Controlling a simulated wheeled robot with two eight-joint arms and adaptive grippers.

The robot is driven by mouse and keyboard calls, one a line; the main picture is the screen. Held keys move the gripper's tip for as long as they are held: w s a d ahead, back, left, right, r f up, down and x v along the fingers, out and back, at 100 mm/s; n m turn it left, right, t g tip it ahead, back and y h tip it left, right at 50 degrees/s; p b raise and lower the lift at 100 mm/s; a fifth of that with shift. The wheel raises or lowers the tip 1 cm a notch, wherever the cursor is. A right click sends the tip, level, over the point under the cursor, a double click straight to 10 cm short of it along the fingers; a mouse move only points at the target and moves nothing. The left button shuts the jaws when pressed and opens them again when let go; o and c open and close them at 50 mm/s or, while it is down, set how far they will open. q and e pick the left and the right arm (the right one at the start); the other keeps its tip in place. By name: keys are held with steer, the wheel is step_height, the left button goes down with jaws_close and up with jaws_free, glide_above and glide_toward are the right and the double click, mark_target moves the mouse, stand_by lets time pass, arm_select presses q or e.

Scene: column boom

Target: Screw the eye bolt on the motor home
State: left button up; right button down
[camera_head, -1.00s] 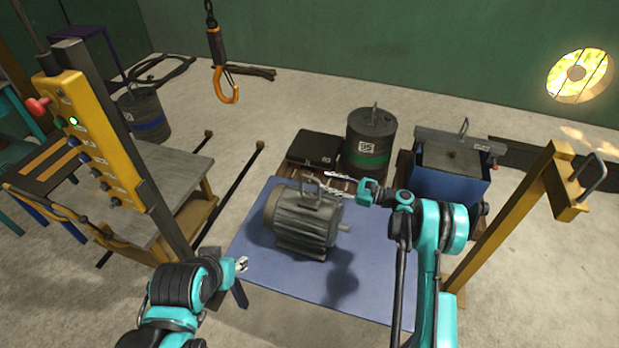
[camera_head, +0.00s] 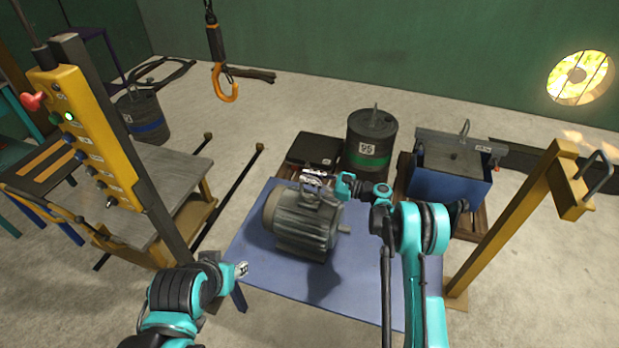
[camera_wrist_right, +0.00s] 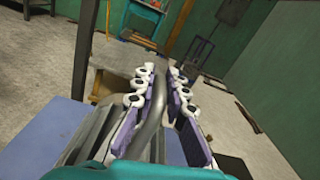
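The grey ribbed motor (camera_head: 302,226) sits on the blue table (camera_head: 262,262). The metal eye bolt (camera_head: 309,196) stands on top of the motor; its loop (camera_wrist_right: 153,118) also shows in the right wrist view. My right gripper (camera_head: 316,177) is at the top of the eye bolt, reaching in from the right. In the right wrist view its two padded fingers (camera_wrist_right: 160,88) are apart, with the loop between them close to the left finger. The right finger is clear of the loop. My left gripper (camera_head: 241,269) is near the table's left edge, away from the motor; its finger opening is too small to tell.
An orange crane hook (camera_head: 224,85) hangs at the back left. A yellow control panel (camera_head: 98,140) stands at left. Behind the table are a black case (camera_head: 315,149), a drum (camera_head: 369,145) and a blue box (camera_head: 452,170). A yellow post (camera_head: 510,222) stands at right.

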steer(key=shift+m+t, duration=0.3)
steer(key=shift+t, duration=0.1)
steer(key=m+t+h, duration=0.5)
steer(key=t, duration=0.1)
steer(key=shift+t, duration=0.4)
steer(key=m+t+h, duration=0.2)
steer(key=m+h, duration=0.1)
steer(key=h, duration=0.1)
steer(key=m+t+h, duration=0.2)
steer(key=m+h, duration=0.1)
steer(key=h, duration=0.2)
steer(key=shift+m, duration=0.3)
steer(key=m+h, duration=0.3)
steer(key=h, duration=0.2)
steer(key=shift+w+h, duration=0.15)
steer(key=shift+h, duration=0.15)
steer(key=shift+d+m+g+h, duration=0.15)
steer(key=shift+m+g+h, duration=0.35)
steer(key=shift+m+h, duration=1.2)
steer(key=shift+d+r+h, duration=0.1)
steer(key=shift+h, duration=0.4)
steer(key=c, duration=1.6)
jaws_free()
steer(key=v, duration=1.2)
